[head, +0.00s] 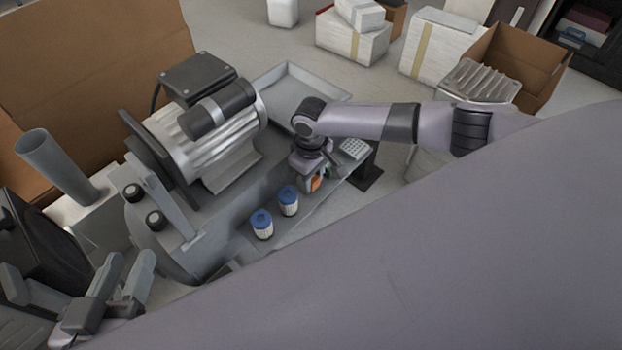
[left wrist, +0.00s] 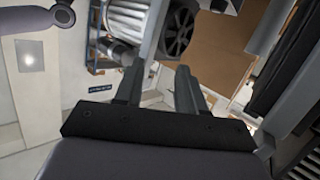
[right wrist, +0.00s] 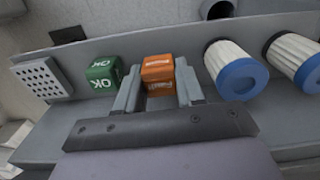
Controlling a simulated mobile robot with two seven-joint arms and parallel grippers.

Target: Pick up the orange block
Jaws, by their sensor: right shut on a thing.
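The orange block (right wrist: 158,72) sits between the fingers of my right gripper (right wrist: 158,92) in the right wrist view, with a green block marked OK (right wrist: 102,76) beside it to the left. In the head view the orange block (head: 315,183) is partly hidden by my right gripper (head: 312,184), which is shut on it at the grey bench. Whether the block touches the bench I cannot tell. My left gripper (head: 128,285) is at the lower left of the head view, far from the block. In the left wrist view its fingers (left wrist: 157,85) are apart with nothing between them.
Two blue-capped filters (head: 262,224) (head: 288,201) stand on the bench near my right gripper. A grey perforated block (head: 354,149) lies on its other side. A large motor (head: 205,130) and an empty grey tray (head: 335,91) are behind. A cardboard box (head: 95,60) is at the left.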

